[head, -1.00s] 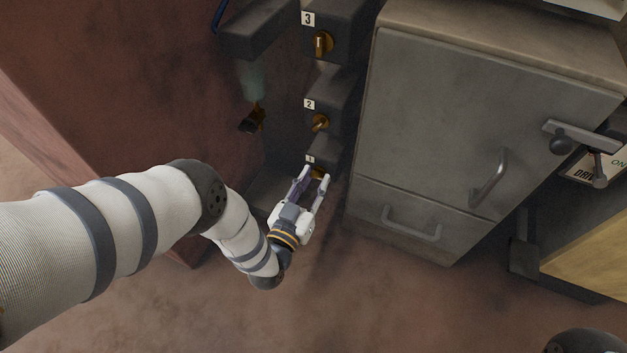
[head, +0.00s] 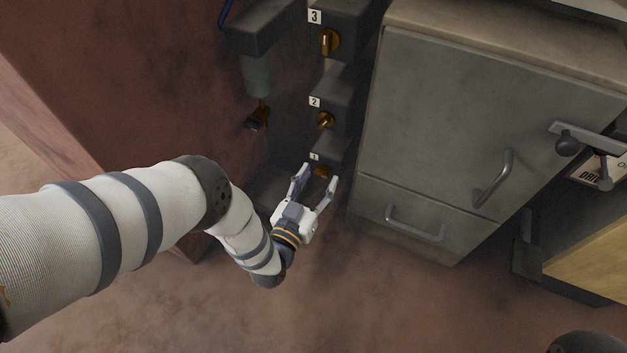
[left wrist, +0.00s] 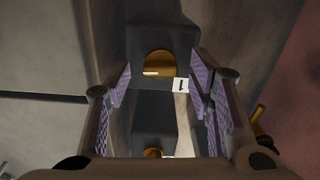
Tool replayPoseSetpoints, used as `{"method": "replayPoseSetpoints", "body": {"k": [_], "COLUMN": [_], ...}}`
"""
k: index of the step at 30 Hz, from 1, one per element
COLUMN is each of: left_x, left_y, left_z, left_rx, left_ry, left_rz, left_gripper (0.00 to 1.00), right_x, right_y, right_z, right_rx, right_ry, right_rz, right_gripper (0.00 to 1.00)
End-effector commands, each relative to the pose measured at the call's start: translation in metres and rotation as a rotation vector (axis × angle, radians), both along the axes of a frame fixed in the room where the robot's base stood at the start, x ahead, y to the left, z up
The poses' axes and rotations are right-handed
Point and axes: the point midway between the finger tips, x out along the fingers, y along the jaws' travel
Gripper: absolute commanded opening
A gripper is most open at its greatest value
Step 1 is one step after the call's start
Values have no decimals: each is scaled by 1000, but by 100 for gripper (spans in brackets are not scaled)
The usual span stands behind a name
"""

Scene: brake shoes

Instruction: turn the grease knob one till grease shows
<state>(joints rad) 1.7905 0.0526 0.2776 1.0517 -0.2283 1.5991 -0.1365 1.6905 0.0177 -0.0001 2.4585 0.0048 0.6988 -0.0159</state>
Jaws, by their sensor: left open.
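The brass grease knob one (head: 323,170) is the lowest in a column of knobs, just below the small label 1 (head: 315,157). In the left wrist view knob one (left wrist: 160,62) sits between the fingers beside its label (left wrist: 181,85), with a pale bar low on its face; I cannot tell whether that is grease or a glint. My left gripper (head: 319,175) is open, its fingers on either side of the knob and apart from it. Its purple pads also show in the left wrist view (left wrist: 160,84). My right gripper is out of view.
Knob two (head: 325,120) and knob three (head: 330,42) are above on dark stepped housings. A brass fitting (head: 257,117) hangs to the left by the red wall (head: 130,90). A grey cabinet (head: 450,110) with handles stands close on the right. The floor in front is clear.

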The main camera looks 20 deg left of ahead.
Motion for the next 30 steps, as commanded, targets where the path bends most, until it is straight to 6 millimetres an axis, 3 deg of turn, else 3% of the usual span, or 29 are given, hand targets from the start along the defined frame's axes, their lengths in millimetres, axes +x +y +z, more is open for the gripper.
{"method": "replayPoseSetpoints", "body": {"k": [9, 15, 30], "left_x": [-77, -112, -117], "left_y": [3, 4, 4], "left_z": [-1, -1, 1], "left_rx": [0, 0, 0], "left_ry": [7, 3, 0], "left_rz": [-1, -1, 0], "left_gripper": [48, 48, 48], "right_x": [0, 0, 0], "right_y": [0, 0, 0], "right_z": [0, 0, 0], "right_rx": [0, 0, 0], "right_ry": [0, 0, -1], "right_rz": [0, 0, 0], "right_gripper": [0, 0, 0]}}
